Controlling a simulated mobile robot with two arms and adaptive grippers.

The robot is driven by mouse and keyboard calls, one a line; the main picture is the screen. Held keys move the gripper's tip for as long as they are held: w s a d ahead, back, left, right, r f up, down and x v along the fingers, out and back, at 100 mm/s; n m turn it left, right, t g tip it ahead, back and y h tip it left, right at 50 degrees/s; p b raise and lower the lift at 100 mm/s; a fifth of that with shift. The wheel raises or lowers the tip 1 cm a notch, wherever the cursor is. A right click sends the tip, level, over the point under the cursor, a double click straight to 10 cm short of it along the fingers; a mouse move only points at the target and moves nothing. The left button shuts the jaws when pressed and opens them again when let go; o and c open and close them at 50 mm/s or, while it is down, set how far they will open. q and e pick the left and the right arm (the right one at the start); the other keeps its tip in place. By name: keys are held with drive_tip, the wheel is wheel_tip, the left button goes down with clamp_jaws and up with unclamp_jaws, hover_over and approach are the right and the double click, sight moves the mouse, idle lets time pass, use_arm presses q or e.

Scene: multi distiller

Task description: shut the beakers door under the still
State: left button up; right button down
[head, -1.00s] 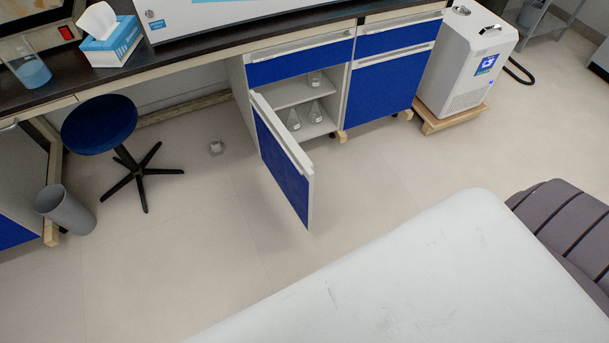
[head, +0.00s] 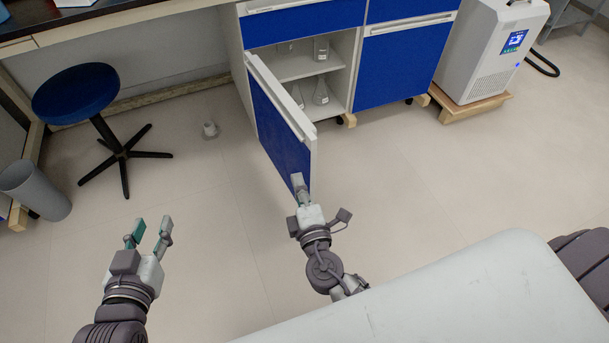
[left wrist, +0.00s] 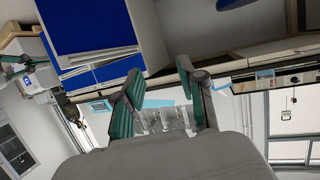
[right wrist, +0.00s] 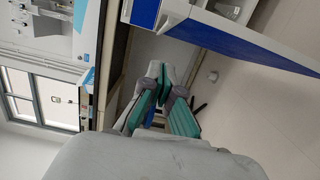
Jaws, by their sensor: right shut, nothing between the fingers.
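The blue cupboard door (head: 277,128) with a white edge and handle stands wide open under the bench. Glass flasks (head: 321,93) stand on the shelves inside the cabinet (head: 300,66). My right gripper (head: 297,180) is shut and empty, its tips in front of the door's lower free corner. I cannot tell whether they touch it. In the right wrist view the door (right wrist: 240,42) crosses the top right, beyond the shut fingers (right wrist: 160,82). My left gripper (head: 151,226) is open and empty over the floor, left of the door; its spread fingers show in the left wrist view (left wrist: 160,85).
A blue stool (head: 76,92) stands left of the door, with a grey bin (head: 36,190) at the far left. A white chiller (head: 488,50) stands on a wooden base at the right.

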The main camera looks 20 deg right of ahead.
sight(302, 141)
use_arm(q)
drive_tip(key=shift+s+a+f+g+y+p, duration=0.1)
drive_tip(key=shift+s+a+f+g, duration=0.05)
drive_tip(key=shift+s+f+g, duration=0.25)
drive_tip(key=shift+s+a+f+g+y+p, duration=0.15)
drive_tip(key=shift+f+g, duration=0.1)
drive_tip(key=shift+f, duration=0.3)
drive_tip(key=shift+s+a+f+g+y+p, duration=0.1)
drive_tip(key=shift+s+a+f+g, duration=0.05)
drive_tip(key=shift+s+f+g, duration=0.25)
use_arm(e)
drive_tip(key=shift+w+d, duration=0.8)
drive_tip(key=shift+w, duration=0.7)
drive_tip(key=shift+w+d, duration=0.8)
drive_tip(key=shift+w, duration=0.75)
drive_tip(key=shift+w+d, duration=0.8)
drive_tip(key=shift+w, duration=0.7)
use_arm(q)
drive_tip(key=shift+w+f, duration=0.1)
use_arm(e)
drive_tip(key=shift+d+f, duration=0.1)
